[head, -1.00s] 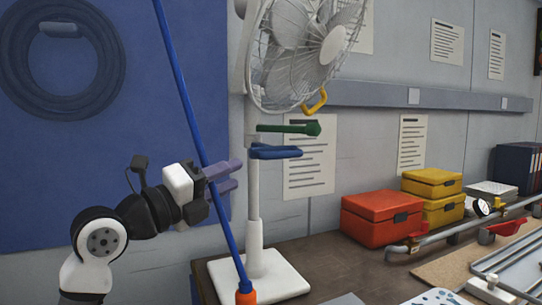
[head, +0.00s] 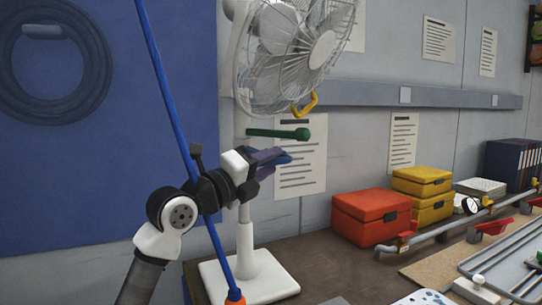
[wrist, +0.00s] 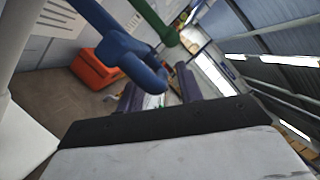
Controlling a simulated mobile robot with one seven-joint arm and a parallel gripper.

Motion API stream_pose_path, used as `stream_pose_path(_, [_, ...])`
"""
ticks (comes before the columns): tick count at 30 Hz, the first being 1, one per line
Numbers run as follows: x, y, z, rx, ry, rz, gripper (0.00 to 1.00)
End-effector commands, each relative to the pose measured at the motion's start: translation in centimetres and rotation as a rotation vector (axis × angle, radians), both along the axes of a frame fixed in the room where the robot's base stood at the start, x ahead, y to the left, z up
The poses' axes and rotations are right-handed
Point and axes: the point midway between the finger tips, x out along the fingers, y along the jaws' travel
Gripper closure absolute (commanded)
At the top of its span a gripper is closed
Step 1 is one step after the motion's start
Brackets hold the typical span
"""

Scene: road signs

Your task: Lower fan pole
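The white standing fan (head: 290,50) has a wire-caged head on a white pole (head: 244,238) and a square white base (head: 265,281). A green lever (head: 278,133) sticks out rightward from the pole, with a blue lever (head: 284,158) just below it. My gripper (head: 272,155) is at the blue lever and partly hides it. In the wrist view, the bent blue lever (wrist: 118,48) reaches down near my open fingers (wrist: 158,90); a gap shows between them. I cannot tell whether they touch it. The green lever (wrist: 150,20) is behind it.
A yellow handle (head: 304,104) hangs below the fan cage. A slanted blue rod (head: 165,85) with an orange foot (head: 235,298) stands by my arm. A red box (head: 370,215), yellow boxes (head: 424,195) and a pipe (head: 440,228) lie right on the bench.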

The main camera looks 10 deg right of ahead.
Motion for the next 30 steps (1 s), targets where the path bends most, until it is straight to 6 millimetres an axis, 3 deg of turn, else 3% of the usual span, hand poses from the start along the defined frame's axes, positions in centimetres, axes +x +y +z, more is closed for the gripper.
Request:
stream_pose_path(13, [0.6, -1.08, 0.21, 0.001, 0.001, 0.001, 0.64])
stream_pose_path(21, [0.59, -1.05, 0.22, 0.0, 0.0, 0.0, 0.98])
stream_pose_path(30, [0.6, -1.03, 0.01, 0.001, 0.001, 0.001, 1.0])
